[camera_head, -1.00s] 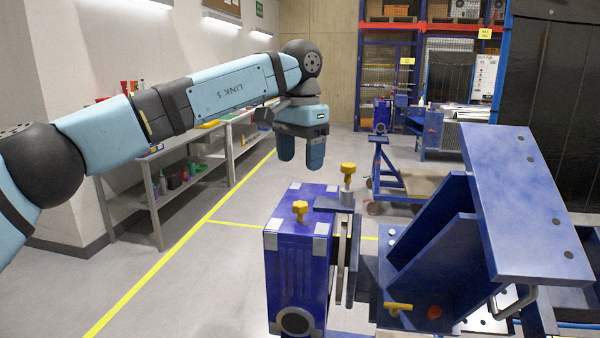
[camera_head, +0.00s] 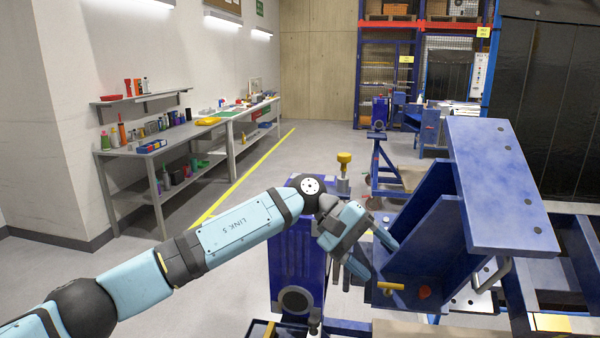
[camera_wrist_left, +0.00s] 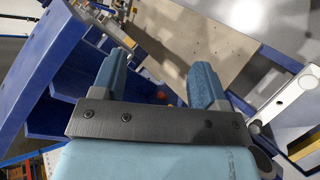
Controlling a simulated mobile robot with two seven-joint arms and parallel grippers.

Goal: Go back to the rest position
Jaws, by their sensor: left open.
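My left gripper (camera_head: 372,248) is in front of the blue rotary jig (camera_head: 515,195), at the right of its blue motor housing (camera_head: 297,260). Its two light-blue fingers point down and to the right. The left wrist view shows the two fingers (camera_wrist_left: 158,88) apart with nothing between them. A yellow-topped knob (camera_head: 344,163) stands upright behind the gripper. My left arm crosses the lower left of the head view and hides part of the housing's top. My right gripper is in neither view.
A grey workbench (camera_head: 150,155) with bottles and tools runs along the left wall. A blue trolley (camera_head: 395,178) stands behind the jig. A yellow handle (camera_head: 391,286) and a red knob (camera_head: 425,292) are on the jig near the fingers. The floor left of the jig is clear.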

